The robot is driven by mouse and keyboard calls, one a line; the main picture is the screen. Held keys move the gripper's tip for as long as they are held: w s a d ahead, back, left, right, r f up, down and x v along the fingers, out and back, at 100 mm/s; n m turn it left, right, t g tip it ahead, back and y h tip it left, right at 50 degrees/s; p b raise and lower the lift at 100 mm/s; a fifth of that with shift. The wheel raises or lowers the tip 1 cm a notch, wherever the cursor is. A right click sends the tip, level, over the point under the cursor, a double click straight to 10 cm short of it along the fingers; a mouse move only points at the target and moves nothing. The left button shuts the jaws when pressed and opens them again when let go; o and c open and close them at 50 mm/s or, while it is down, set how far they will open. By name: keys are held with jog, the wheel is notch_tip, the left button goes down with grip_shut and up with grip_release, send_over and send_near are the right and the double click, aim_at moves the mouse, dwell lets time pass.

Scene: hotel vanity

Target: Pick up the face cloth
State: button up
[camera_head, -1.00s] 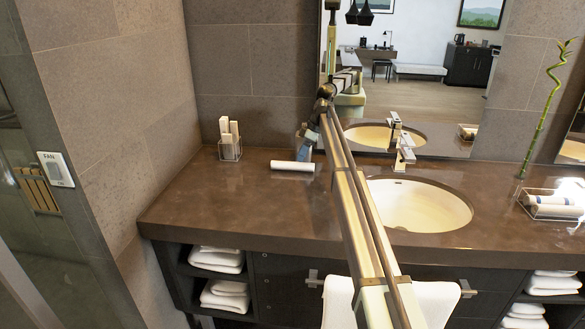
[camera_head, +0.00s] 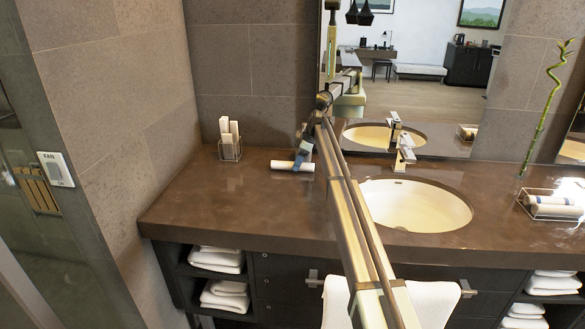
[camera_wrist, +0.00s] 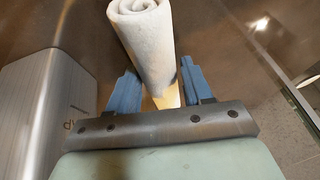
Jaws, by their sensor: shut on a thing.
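The face cloth (camera_head: 283,165) is a white rolled cloth lying on the brown vanity counter, left of the sink. In the wrist view the rolled cloth (camera_wrist: 148,45) runs up from between the two blue fingers, its spiral end at the top. My gripper (camera_head: 299,162) is down at the right part of the roll, and in the wrist view my gripper (camera_wrist: 152,92) is shut on it, one finger on each side. The cloth appears to be at counter level; I see no clear gap under it.
A clear holder (camera_head: 230,152) with white upright items stands left of the cloth by the wall. The sink (camera_head: 415,207) and faucet (camera_head: 404,152) are to the right. A clear tray (camera_head: 556,214) with rolled items is far right. The counter (camera_head: 225,205) front left is bare.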

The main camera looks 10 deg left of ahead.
jog(key=c, duration=0.3)
jog(key=shift+c, duration=0.2)
jog(key=shift+r, duration=0.1)
